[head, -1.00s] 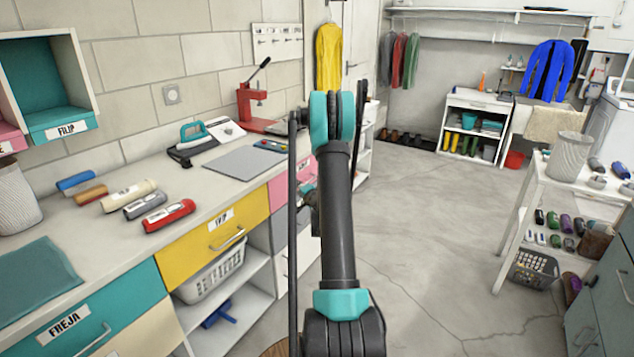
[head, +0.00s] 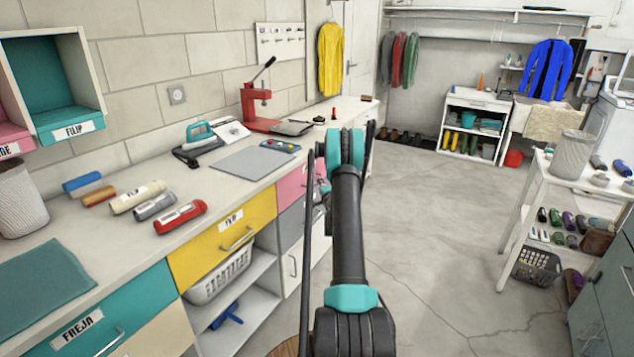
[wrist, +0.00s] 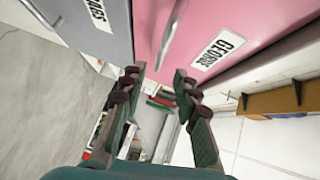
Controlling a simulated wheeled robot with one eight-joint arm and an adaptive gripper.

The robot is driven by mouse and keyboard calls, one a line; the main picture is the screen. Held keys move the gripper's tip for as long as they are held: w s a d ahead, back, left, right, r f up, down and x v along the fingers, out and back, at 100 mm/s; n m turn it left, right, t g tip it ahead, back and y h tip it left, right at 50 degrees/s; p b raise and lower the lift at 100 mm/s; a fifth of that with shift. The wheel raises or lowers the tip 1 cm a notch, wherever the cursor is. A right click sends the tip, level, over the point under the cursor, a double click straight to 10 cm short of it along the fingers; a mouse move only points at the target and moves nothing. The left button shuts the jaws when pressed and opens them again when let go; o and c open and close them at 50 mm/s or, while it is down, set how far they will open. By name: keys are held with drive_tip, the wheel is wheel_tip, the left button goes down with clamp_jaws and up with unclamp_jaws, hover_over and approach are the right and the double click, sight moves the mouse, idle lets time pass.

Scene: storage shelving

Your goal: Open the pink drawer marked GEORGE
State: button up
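The pink drawer marked GEORGE (wrist: 235,30) fills the upper right of the wrist view. Its white label reads GEORGE, and a slim metal handle (wrist: 172,32) runs along its front. In the head view the pink drawer (head: 290,186) sits in the counter past the yellow one, partly hidden by my arm, and looks shut. My gripper (wrist: 157,76) is open in the wrist view, with its two fingers apart and nothing visible between them. The handle shows just above the gap between the fingertips. In the head view my arm mostly hides the gripper.
A grey drawer (wrist: 92,22) adjoins the pink one. A yellow drawer (head: 222,240) and a teal drawer marked FREJA (head: 130,312) are nearer. Another pink box (head: 14,141) is at far left, its label cut off. Open floor (head: 430,240) lies right of my arm.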

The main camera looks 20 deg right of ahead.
drive_tip(key=w, duration=0.5)
drive_tip(key=w+d+f, duration=0.1)
drive_tip(key=w, duration=0.2)
drive_tip(key=shift+c, duration=0.6)
clamp_jaws()
